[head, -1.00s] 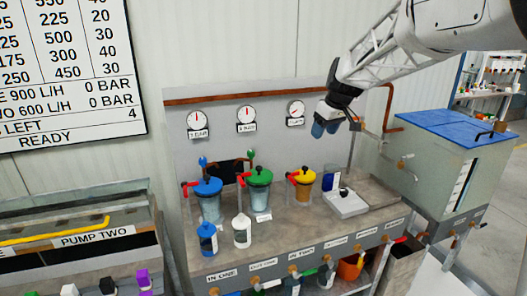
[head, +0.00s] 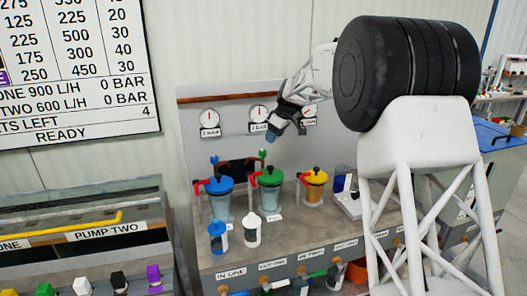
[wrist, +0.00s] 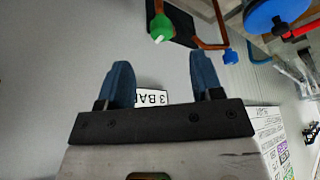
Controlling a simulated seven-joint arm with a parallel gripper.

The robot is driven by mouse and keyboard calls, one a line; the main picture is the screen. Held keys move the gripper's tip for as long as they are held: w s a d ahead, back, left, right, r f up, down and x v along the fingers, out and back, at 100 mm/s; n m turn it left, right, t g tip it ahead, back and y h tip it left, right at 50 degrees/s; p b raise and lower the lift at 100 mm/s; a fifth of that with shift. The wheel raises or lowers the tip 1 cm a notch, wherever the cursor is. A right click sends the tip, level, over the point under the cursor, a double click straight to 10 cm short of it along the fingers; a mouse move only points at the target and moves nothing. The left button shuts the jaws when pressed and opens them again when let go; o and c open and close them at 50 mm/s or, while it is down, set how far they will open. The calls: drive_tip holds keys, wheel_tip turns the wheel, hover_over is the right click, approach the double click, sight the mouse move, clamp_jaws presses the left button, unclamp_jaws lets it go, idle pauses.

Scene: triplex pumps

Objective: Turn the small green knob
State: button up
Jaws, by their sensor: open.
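The small green knob (head: 263,154) sits on a pipe behind the green-lidded canister (head: 270,178) in the head view. In the wrist view the small green knob (wrist: 161,26) has a white mark and lies at the top centre, beyond the fingertips. My gripper (head: 272,133) is just above and slightly right of the knob in the head view, with its blue fingers pointing down. The wrist view shows my gripper (wrist: 165,78) open and empty, its two fingers well apart. The gap to the knob is hard to judge.
A small blue knob (head: 214,160) is left of the green one, above the blue-lidded canister (head: 219,184). A yellow-lidded canister (head: 314,177) stands to the right. Bottles (head: 252,231) stand in front. Pressure gauges (head: 259,112) are on the back panel behind my gripper.

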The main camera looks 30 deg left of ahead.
sight(263, 151)
drive_tip(key=shift+w+a+f, duration=0.1)
drive_tip(key=shift+a+f, duration=0.15)
drive_tip(key=shift+a, duration=0.3)
drive_tip(key=shift+w+a+f, duration=0.1)
drive_tip(key=shift+a+f, duration=0.15)
drive_tip(key=shift+a, duration=0.3)
drive_tip(key=shift+f, duration=0.1)
drive_tip(key=shift+x, duration=3.85)
drive_tip(key=shift+s, duration=0.1)
drive_tip(key=c, duration=0.9)
